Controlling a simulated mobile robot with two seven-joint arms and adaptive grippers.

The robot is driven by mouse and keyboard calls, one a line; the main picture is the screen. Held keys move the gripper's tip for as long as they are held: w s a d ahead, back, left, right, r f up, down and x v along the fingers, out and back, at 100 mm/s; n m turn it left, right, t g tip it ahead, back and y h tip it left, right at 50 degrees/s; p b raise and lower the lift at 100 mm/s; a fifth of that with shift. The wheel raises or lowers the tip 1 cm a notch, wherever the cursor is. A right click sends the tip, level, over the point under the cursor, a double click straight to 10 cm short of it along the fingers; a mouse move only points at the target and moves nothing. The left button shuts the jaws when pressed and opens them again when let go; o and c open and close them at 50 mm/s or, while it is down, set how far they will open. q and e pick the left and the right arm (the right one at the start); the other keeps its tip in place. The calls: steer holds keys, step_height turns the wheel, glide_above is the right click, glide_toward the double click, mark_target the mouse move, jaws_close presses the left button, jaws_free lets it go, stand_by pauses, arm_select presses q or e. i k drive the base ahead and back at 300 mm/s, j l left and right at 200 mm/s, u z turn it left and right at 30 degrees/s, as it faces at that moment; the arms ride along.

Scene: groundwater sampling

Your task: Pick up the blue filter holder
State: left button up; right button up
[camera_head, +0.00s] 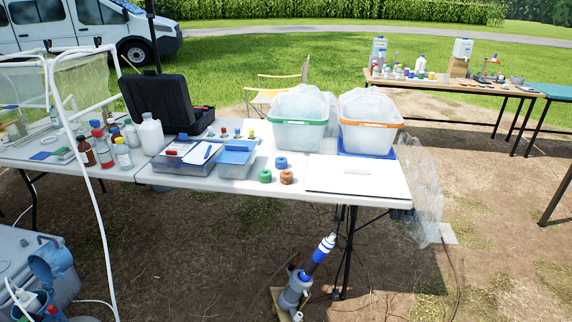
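A small round blue piece (281,162), which looks like the blue filter holder, sits on the white folding table near its middle. A similar green piece (265,176) stands in front of it to the left, and an orange-brown piece (286,177) in front of it to the right. The three are close together, and the blue one is uncovered from this side. Neither my left nor my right gripper is in view.
A blue-lidded box (238,158) stands left of the pieces, and a flat white board (358,178) lies right. Two bag-lined tubs (299,135) (369,138) stand behind. Bottles (151,135) and an open black case (158,100) are at left. A blue-and-white-topped device (294,293) stands below the front edge.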

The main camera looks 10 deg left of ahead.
mark_target(281, 162)
steer(key=i+j+z, duration=0.2)
steer(key=z, duration=0.15)
steer(key=i+j+z, duration=0.15)
steer(key=j+z, duration=0.2)
steer(key=i+j+z, duration=0.1)
steer(key=j+z, duration=0.25)
steer(key=i+j+z, duration=0.1)
steer(key=j+z, duration=0.25)
